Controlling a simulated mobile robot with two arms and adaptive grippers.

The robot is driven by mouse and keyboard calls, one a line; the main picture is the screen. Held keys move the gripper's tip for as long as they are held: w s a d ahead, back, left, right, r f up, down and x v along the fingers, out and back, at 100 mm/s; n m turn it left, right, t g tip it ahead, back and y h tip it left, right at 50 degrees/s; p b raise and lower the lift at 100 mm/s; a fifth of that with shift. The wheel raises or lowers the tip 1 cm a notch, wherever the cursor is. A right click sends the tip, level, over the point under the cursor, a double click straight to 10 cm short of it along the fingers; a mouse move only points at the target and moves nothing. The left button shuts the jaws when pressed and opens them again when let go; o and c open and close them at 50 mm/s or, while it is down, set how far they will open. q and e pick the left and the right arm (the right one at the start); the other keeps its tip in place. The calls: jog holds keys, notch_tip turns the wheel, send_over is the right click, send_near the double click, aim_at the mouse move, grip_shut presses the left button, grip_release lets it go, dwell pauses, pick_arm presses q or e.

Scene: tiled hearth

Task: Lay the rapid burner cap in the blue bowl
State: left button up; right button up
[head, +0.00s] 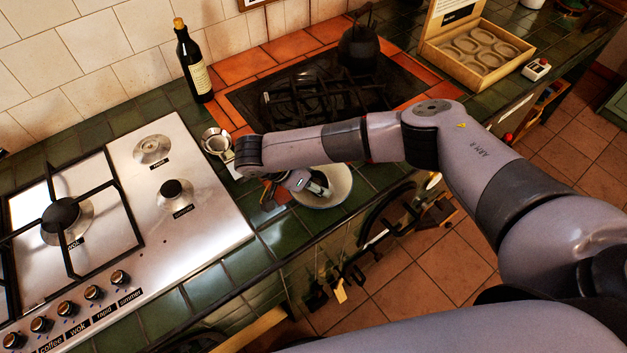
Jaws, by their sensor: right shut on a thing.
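My right gripper (318,187) reaches in from the right and points down over the bowl. It is shut on a small dark thing, which I take to be the rapid burner cap; the fingers mostly hide it. The bowl (342,182) stands on the green tiles near the counter's front edge, with a pale inside showing; its outer side is largely hidden. I cannot tell whether the cap touches the bowl. The rapid burner (152,150) on the steel hob is bare, without a black cap. My left gripper is not in view.
The steel hob (205,215) is on the left, with a capped simmer burner (173,188) and wok burner (62,215). A small metal pot (216,142) stands left of my wrist. Behind are a bottle (194,65), a dark kettle (358,48) and a wooden tray box (455,70).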

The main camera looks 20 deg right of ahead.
jog(key=o, duration=1.3)
jog(key=shift+a+r, duration=0.1)
jog(key=v, duration=1.2)
